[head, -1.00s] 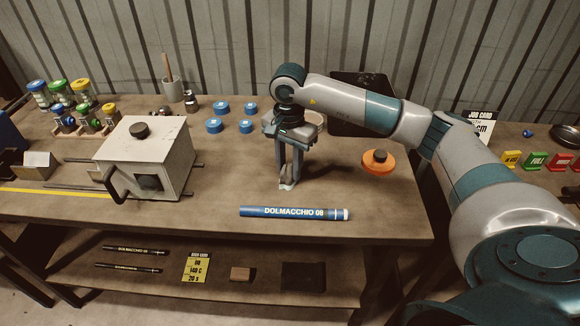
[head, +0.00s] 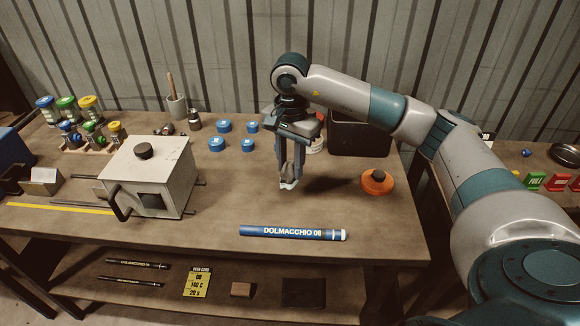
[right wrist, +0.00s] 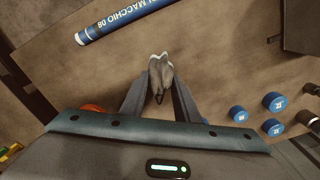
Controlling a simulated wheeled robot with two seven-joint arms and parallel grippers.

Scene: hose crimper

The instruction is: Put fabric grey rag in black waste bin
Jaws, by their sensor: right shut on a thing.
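My right gripper (head: 289,184) points down over the middle of the workbench and is shut on the grey rag (head: 289,181). In the right wrist view the crumpled, pale grey rag (right wrist: 160,74) sits between the fingertips. In the head view only a small piece of the rag shows below the fingers. The black waste bin (head: 360,138) stands at the back right of the bench, partly hidden behind my right arm. The gripper is to the left of the bin and nearer the front. My left gripper is not in view.
An orange disc-shaped thing (head: 377,182) lies in front of the bin. A blue DOLMACCHIO 08 tube (head: 290,233) lies near the front edge. A white box machine (head: 150,175) stands at the left. Several blue caps (head: 217,144) sit behind, left of the gripper.

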